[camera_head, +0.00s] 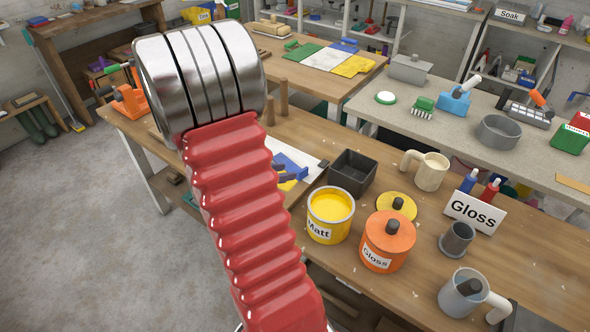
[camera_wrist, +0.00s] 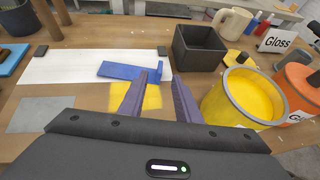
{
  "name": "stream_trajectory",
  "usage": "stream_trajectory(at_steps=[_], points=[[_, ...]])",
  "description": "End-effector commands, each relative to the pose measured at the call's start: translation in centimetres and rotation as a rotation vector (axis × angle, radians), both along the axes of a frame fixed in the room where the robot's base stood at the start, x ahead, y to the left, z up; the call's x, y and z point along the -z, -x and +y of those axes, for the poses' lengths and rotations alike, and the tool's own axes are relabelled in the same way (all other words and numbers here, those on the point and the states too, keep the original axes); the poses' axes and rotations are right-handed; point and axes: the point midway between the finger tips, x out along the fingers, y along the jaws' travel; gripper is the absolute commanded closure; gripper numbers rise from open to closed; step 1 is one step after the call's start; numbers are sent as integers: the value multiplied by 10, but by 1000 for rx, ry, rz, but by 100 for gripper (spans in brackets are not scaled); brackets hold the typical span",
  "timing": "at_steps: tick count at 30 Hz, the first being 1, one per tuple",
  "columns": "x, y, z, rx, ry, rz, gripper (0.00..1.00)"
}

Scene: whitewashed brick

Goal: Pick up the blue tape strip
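A blue strip (camera_wrist: 122,71) lies on a white board (camera_wrist: 60,68) in the wrist view, with a blue upright-looking end at its right. The board (camera_head: 308,160) also shows in the head view, partly hidden by my arm. My gripper (camera_wrist: 162,82) has two purple fingers, apart, with nothing held between them. Its fingertips appear just in front of the strip's right part; I cannot tell their height above the table. A yellow patch (camera_wrist: 150,98) shows between the fingers. In the head view my gripper (camera_head: 292,175) is small and partly hidden behind my red arm.
An open yellow paint tin (camera_head: 329,212) stands close right of my gripper, with an orange tin (camera_head: 387,240) beyond it. A dark open box (camera_head: 352,172) and a cream mug (camera_head: 426,170) stand behind. A grey square (camera_wrist: 41,114) lies left on the wooden table.

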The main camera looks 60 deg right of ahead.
Motion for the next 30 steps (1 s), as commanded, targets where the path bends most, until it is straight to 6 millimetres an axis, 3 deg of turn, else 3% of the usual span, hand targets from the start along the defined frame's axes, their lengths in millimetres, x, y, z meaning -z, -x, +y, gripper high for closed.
stream_trajectory(at_steps=[9,23,30], points=[[21,14,-36,3,-1,-1,70],[25,16,-42,1,0,0,70],[40,24,-61,4,-2,0,70]])
